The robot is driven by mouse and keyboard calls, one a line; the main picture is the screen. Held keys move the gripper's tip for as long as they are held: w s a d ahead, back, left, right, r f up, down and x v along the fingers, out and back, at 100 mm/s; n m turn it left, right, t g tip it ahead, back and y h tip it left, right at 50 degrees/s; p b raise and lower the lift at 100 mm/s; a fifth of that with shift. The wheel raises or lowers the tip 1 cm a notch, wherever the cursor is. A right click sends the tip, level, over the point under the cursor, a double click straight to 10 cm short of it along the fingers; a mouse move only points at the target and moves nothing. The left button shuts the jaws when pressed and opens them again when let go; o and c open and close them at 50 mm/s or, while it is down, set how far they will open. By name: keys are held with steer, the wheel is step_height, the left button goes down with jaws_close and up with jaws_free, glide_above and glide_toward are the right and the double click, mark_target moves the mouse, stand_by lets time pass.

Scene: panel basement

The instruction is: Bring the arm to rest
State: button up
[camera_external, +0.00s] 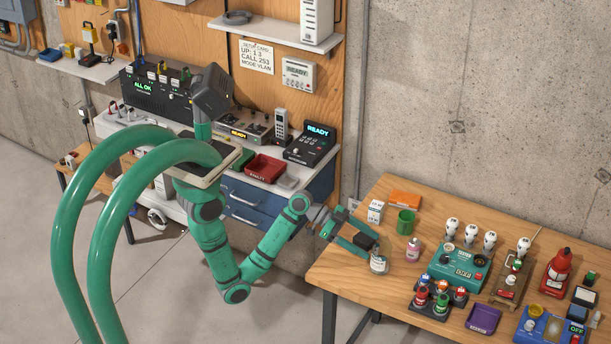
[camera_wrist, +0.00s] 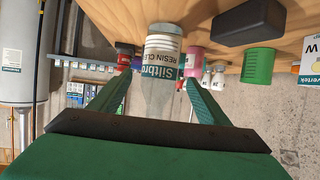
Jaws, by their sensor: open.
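My gripper (camera_external: 368,242) is at the left part of the wooden table (camera_external: 345,265), just above and beside a small clear bottle with a pale label (camera_external: 379,265). In the wrist view my gripper (camera_wrist: 158,82) is open, with one finger on each side of the bottle (camera_wrist: 161,50). The bottle's label reads "Resin Cle…", and the table shows upside down along the top. The bottle appears to stand upright on the table. I cannot tell whether either finger touches it. My green arm reaches across the gap between the workbench and the table.
A teal tester (camera_external: 460,268) and a rack of coloured items (camera_external: 437,299) stand to the right. Open floor lies left of the table.

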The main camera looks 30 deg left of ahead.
steer(key=shift+v, duration=0.9)
steer(key=w+a+f+n+t, duration=0.1)
steer(key=w+a+t, duration=0.1)
steer(key=a, duration=0.1)
steer(key=w+a+f+n+t, duration=0.2)
steer(key=a+t, duration=0.1)
steer(key=w+a+f+n+t+y, duration=0.1)
steer(key=w+a+f+n+t, duration=0.1)
steer(key=a, duration=0.1)
steer(key=shift+a+f, duration=0.1)
steer(key=a+f+n+t+y, duration=0.35)
steer(key=a+t+y, duration=0.2)
steer(key=a, duration=0.65)
steer(key=s+a+f+n+y, duration=0.2)
steer(key=s+a+n+y, duration=0.1)
steer(key=s+a, duration=0.5)
steer(key=s+a+f+n+t+y, duration=0.1)
steer(key=s+a+n+y, duration=0.3)
steer(key=s+a, duration=0.5)
steer(key=s+n, duration=0.1)
steer(key=s, duration=0.2)
steer(key=shift+s+f, duration=0.25)
steer(key=shift+f, duration=0.15)
